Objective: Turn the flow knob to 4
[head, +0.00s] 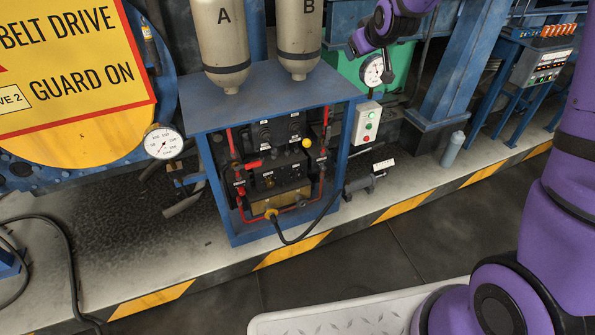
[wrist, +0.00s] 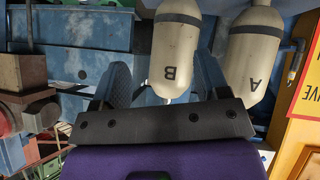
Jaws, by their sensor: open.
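A blue cabinet (head: 269,95) holds a dark control panel (head: 281,158) with several small black knobs (head: 265,134) and tiny white labels. The labels are too small to read, so I cannot tell which knob is the flow knob or where it points. My gripper (wrist: 162,66) shows in the wrist view with its two fingers apart and nothing between them. Behind them hang tank B (wrist: 175,45) and tank A (wrist: 256,52), upside down in that view. In the head view my arm's end is at the top, right of tank B (head: 299,30), apart from the panel.
Pressure gauges (head: 163,143) are on both sides of the cabinet. A button box (head: 367,123) stands at its right. A black hose (head: 310,228) hangs in front. The floor before the kerb is clear.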

